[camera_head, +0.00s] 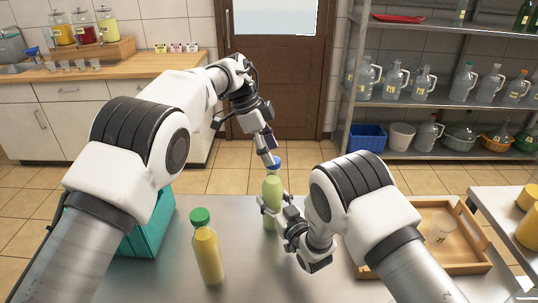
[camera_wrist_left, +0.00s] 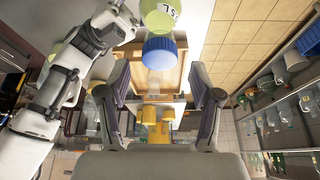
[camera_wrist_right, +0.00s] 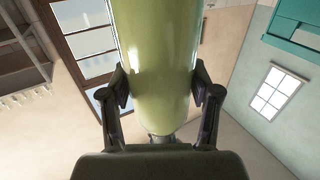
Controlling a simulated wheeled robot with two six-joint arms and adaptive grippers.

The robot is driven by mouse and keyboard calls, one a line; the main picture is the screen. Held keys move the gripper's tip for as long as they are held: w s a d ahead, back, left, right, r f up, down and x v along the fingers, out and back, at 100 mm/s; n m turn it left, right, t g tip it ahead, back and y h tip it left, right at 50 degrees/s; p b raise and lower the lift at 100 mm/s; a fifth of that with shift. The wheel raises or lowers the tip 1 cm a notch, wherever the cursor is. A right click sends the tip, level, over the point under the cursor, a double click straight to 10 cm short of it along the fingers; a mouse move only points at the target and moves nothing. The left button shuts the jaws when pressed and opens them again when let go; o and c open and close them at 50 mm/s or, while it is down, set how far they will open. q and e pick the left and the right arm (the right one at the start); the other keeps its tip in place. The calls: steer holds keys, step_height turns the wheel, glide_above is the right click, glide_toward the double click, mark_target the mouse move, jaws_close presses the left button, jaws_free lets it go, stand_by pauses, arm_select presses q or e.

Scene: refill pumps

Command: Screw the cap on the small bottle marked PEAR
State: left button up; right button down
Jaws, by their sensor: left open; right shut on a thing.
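A bottle of pale green liquid (camera_head: 272,187) stands upright over the steel table. A blue cap (camera_head: 274,163) sits at its top; I cannot tell how tightly. My right gripper (camera_head: 275,206) is shut on the bottle's body; its fingers press both sides in the right wrist view (camera_wrist_right: 165,97). My left gripper (camera_head: 268,152) is open beside the cap. In the left wrist view the blue cap (camera_wrist_left: 160,50) lies just beyond the open fingers (camera_wrist_left: 157,78), with nothing between them. The label there is cut off, so PEAR is not readable.
A yellow bottle with a green cap (camera_head: 208,255) stands left of the green one. A teal crate (camera_head: 146,240) is at the table's left, and a wooden tray (camera_head: 470,262) with a clear cup at its right.

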arm_select(q)
steer(key=shift+r, duration=1.4)
steer(key=o, duration=0.6)
steer(key=shift+c, duration=0.2)
steer(key=shift+r, duration=0.1)
steer(key=w+a+r, duration=0.1)
steer(key=a+r, duration=0.3)
steer(key=a, duration=1)
steer(key=shift+r, duration=0.15)
steer(key=shift+w+d, duration=0.1)
